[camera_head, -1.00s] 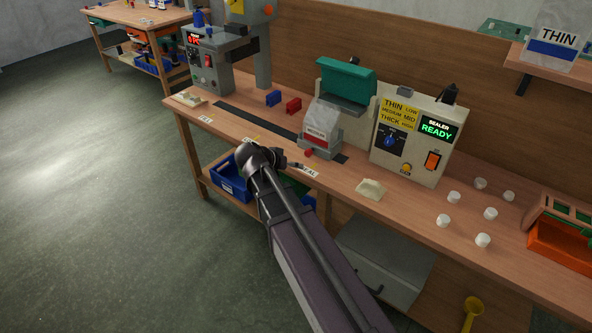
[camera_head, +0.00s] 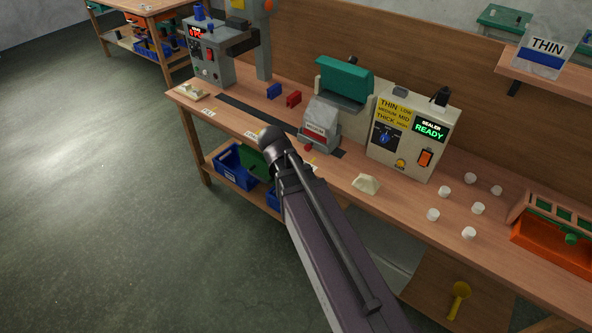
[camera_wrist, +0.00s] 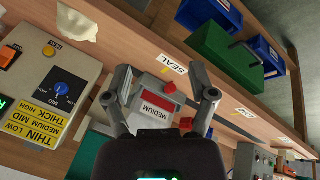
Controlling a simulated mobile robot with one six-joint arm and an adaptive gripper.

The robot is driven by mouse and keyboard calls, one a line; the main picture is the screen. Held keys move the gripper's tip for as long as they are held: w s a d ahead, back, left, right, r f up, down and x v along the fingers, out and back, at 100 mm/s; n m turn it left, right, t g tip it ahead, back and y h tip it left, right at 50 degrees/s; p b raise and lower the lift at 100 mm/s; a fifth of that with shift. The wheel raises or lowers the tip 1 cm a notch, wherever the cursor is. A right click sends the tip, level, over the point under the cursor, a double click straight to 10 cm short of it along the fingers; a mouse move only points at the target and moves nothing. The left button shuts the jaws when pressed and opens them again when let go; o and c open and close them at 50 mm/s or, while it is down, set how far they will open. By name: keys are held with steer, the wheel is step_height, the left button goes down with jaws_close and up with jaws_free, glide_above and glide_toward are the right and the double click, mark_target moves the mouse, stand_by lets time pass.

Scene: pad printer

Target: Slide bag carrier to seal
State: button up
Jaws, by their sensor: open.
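The bag carrier (camera_head: 318,143) is a grey block on a dark track (camera_head: 252,112), in front of the sealer's teal jaw (camera_head: 343,78). It holds an upright clear bag (camera_head: 320,115) with a red MEDIUM label. A red knob (camera_head: 308,147) is on its front. In the wrist view, my open gripper (camera_wrist: 166,85) has its fingers spread on either side of the carrier's red knob (camera_wrist: 170,88); I cannot tell whether they touch anything. The SEAL label (camera_wrist: 173,64) is on the bench edge just beyond. In the head view my arm hides most of the gripper.
The sealer box (camera_head: 412,140) shows READY, with a blue dial. A grey machine (camera_head: 208,60) stands at the left. Red and blue blocks (camera_head: 293,99) lie behind the track. White caps (camera_head: 444,192) and an orange bin (camera_head: 548,245) are at the right. Blue bins (camera_head: 235,170) sit below.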

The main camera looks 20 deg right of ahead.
steer(key=s+a+r+n+g+y+p, duration=0.1)
steer(key=s+a+r+n+y+p, duration=0.1)
steer(key=s+r+n+y+p, duration=0.1)
steer(key=shift+s+a+r+y+p, duration=0.3)
steer(key=shift+s+r+y+p, duration=0.2)
steer(key=shift+s+r+p, duration=0.9)
steer(key=shift+s+f, duration=0.2)
steer(key=shift+f, duration=0.15)
steer(key=m+t+h+b, duration=0.7)
steer(key=h+b, duration=0.4)
steer(key=b, duration=1)
glide_toward(306, 148)
steer(key=a+r, duration=0.1)
steer(key=s+a+m, duration=0.1)
steer(key=a, duration=0.1)
steer(key=shift+s+r+g, duration=0.1)
steer(key=shift+r+g, duration=0.2)
steer(key=shift+r, duration=0.05)
steer(key=b+x, duration=0.5)
steer(key=x, duration=0.9)
steer(key=shift+s, duration=0.1)
